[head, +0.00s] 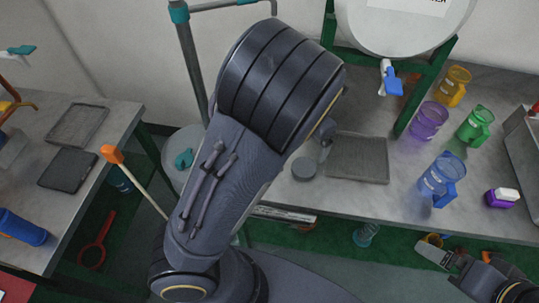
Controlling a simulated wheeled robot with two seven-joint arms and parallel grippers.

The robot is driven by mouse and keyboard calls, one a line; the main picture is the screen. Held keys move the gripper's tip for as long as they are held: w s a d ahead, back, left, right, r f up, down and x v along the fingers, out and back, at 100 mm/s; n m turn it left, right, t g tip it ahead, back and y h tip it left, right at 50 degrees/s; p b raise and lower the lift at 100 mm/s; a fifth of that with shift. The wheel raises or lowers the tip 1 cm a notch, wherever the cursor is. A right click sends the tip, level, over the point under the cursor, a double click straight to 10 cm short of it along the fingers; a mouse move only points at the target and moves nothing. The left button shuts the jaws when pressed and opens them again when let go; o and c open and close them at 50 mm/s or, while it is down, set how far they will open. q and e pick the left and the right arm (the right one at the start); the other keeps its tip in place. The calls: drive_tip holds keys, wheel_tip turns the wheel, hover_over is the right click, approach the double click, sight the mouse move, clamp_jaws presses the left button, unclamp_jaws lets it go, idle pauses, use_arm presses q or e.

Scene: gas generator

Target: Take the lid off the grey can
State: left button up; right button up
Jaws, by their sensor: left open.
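A small round grey can (303,168) stands on the grey bench top, left of a dark mat; its flat top faces up. I cannot tell its lid from its body at this size. My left arm crosses the middle of the head view and hides much of the bench behind it. The visible end of my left gripper (326,134) is open, just above and right of the can, apart from it in the picture. Most of that gripper is hidden behind my arm. My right gripper (438,255) is low at the right, in front of the bench; its jaw opening is unclear.
A dark mat (358,158) lies right of the can. Yellow (452,86), purple (429,120), green (475,126) and blue (437,175) jugs stand farther right. Another bench (110,115) is at left.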

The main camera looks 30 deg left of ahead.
use_arm(q)
drive_tip(key=s+a+r+m+t+h, duration=0.1)
drive_tip(key=s+a+r+m+t, duration=0.1)
drive_tip(key=s+m, duration=0.5)
drive_tip(key=s+a+r+m+t+h, duration=0.1)
drive_tip(key=s+a+r+m+t, duration=0.1)
drive_tip(key=s+m, duration=0.5)
drive_tip(key=s+a+r+m+t+h, duration=0.1)
drive_tip(key=s+a+r+m, duration=0.2)
drive_tip(key=m, duration=1.1)
drive_tip(key=s+r, duration=0.3)
drive_tip(key=s, duration=0.2)
drive_tip(key=shift+a+m+t+h, duration=0.25)
drive_tip(key=shift+m+t+h, duration=0.05)
drive_tip(key=shift+t+h, duration=0.1)
